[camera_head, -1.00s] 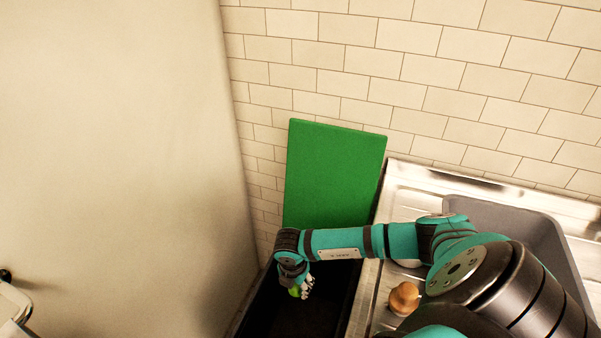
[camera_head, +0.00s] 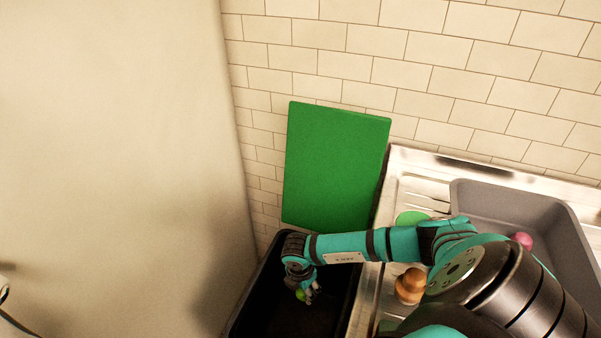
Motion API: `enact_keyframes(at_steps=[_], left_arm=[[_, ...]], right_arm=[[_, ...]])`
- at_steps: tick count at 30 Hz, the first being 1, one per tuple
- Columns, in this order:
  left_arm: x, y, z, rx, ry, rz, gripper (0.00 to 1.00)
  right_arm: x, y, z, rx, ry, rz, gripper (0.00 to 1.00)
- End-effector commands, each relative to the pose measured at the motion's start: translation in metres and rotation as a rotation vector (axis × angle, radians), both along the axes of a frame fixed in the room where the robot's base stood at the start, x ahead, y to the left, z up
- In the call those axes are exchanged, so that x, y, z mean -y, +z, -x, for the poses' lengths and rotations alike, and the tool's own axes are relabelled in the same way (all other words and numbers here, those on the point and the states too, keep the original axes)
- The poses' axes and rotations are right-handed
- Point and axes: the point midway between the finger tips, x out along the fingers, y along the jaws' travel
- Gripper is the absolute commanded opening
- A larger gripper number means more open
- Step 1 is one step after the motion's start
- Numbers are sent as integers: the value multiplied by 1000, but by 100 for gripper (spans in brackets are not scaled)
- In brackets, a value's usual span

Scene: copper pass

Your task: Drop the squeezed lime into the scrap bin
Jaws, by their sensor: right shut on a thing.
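The squeezed lime (camera_head: 300,295) shows as a small green piece at the fingers of my right gripper (camera_head: 306,292). The gripper is shut on it and points down over the black scrap bin (camera_head: 285,322). The bin stands left of the steel counter, and its inside is dark. The gripper hides part of the lime and part of the bin. I cannot tell how far the fingers reach below the rim. My left gripper is not in view.
A green board (camera_head: 335,165) leans on the tiled wall behind the bin. On the steel drainer (camera_head: 398,190) are a brown wooden object (camera_head: 410,284) and a green round thing (camera_head: 410,217). A grey basin (camera_head: 500,205) holds a pink object (camera_head: 523,240). A pale wall (camera_head: 110,150) stands at left.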

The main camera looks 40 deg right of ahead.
Motion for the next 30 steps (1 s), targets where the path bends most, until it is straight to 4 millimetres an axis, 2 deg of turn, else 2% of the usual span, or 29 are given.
enact_keyframes(at_steps=[5, 6, 11, 22, 26, 30], left_arm=[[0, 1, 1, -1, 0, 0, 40], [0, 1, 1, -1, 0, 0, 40], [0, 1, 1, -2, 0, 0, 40], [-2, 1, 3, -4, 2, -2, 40], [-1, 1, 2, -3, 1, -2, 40], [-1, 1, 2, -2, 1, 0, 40]], right_arm=[[0, 1, 0, 0, 0, 0, 26], [0, 1, 0, 0, 0, 0, 48], [0, 1, 0, 0, 0, 1, 69], [0, 7, 0, 0, 0, 1, 70], [-3, 26, -1, 3, 1, 1, 70], [-6, 57, -1, 4, 1, 0, 70]])
